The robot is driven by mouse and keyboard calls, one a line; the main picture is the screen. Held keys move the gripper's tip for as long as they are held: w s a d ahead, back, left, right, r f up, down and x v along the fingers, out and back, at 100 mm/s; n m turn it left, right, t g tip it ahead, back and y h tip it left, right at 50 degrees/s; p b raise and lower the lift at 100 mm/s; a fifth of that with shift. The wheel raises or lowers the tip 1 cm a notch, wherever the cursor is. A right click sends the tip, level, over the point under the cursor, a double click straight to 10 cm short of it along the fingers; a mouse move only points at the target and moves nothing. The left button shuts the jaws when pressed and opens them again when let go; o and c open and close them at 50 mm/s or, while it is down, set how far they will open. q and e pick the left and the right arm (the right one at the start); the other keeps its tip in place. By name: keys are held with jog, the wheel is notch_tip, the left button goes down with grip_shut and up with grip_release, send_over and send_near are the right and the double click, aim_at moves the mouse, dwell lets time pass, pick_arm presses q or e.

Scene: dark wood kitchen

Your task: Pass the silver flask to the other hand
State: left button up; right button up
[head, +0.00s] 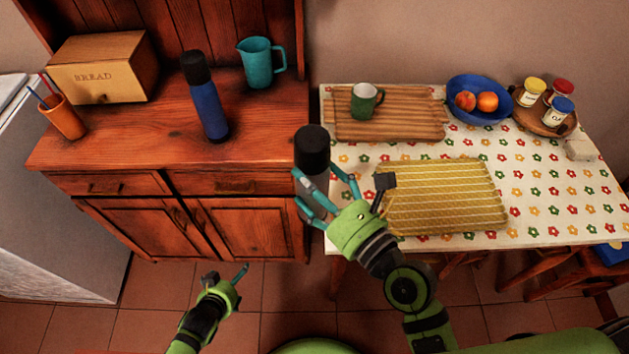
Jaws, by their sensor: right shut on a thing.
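The silver flask (318,182) has a black cap and a grey body and stands roughly upright in the air, between the cabinet and the table. My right gripper (322,196) is shut around the flask's body below the cap, and its fingers hide part of it. My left gripper (228,276) is low, in front of the cabinet doors, apart from the flask and to its lower left. Some of its fingers show, but whether it is open or shut is unclear.
A blue flask (209,110), teal jug (260,64), bread box (103,68) and orange cup (64,118) stand on the cabinet. The table (540,215) holds a yellow mat (445,198), wooden board (410,125), green mug (364,101), blue fruit bowl (481,117) and jars (558,112).

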pick_arm(q)
jog(key=s+a+f+g, duration=0.1)
jog(key=s+f+g, duration=0.1)
jog(key=s+f, duration=0.3)
jog(key=s+a+f+n+g+y, duration=0.1)
jog(key=s+f, duration=0.5)
jog(key=s, duration=0.8)
jog(key=s+a+f+n+g, duration=0.1)
jog(key=s+f+g, duration=0.3)
jog(key=s, duration=0.6)
jog(key=shift+a+f, duration=0.15)
jog(key=shift+f, duration=0.75)
